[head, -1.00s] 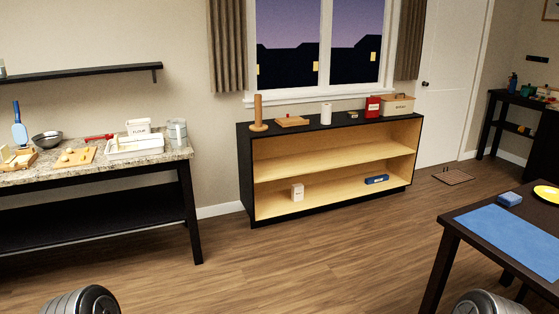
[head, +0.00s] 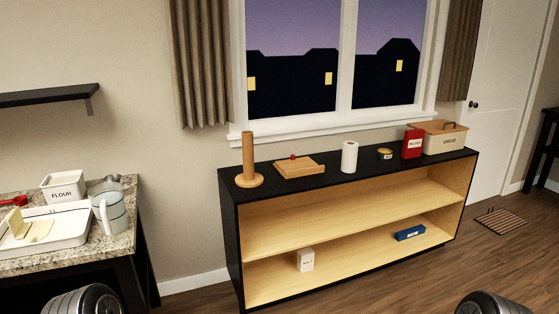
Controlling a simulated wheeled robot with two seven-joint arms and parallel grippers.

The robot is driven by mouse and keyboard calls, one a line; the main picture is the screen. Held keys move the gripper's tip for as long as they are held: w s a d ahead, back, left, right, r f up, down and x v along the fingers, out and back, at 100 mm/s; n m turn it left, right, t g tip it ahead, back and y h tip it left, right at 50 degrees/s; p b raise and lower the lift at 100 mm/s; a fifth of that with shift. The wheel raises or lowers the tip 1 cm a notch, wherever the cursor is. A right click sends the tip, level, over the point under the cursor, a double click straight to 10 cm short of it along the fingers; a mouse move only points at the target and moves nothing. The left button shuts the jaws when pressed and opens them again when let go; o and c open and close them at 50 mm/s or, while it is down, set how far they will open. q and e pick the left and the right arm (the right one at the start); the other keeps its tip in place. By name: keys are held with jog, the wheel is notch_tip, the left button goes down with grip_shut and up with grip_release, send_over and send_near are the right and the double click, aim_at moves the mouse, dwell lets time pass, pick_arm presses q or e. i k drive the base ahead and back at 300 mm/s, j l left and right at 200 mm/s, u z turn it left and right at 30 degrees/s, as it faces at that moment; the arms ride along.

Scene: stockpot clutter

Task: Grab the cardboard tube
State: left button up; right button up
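A tan upright cylinder (head: 248,151) stands on a round wooden base (head: 248,181) at the left end of the black cabinet's top. It may be the cardboard tube on a paper towel holder; I cannot tell whether it is cardboard or a wooden post. A white paper roll (head: 349,157) stands upright further right on the same top. Neither gripper is in view; only rounded grey parts of my own arms show at the bottom corners.
The black cabinet (head: 320,179) also holds a cutting board (head: 299,168), a small can (head: 385,154), a red tin (head: 412,145) and a bread box (head: 446,140). A granite counter (head: 122,240) with a white tray (head: 70,232) stands at left. Floor in front of the cabinet is open.

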aim_at(247, 136)
jog(key=i+u, duration=0.15)
jog(key=i, duration=0.25)
jog(key=u, duration=0.15)
jog(key=i+z, duration=0.15)
jog(key=z, duration=0.5)
jog(key=i+j+z, duration=0.35)
jog(key=i, duration=0.25)
jog(key=i+j+z, duration=0.35)
jog(key=i+j, duration=0.15)
jog(key=j, duration=0.2)
jog(key=i+j, duration=0.4)
jog(key=j, duration=0.15)
jog(key=i+j, duration=0.4)
jog(key=j, duration=0.15)
jog(key=k+l+z, duration=0.2)
jog(key=l, duration=0.15)
jog(key=i+j+u, duration=0.2)
jog(key=j, duration=0.15)
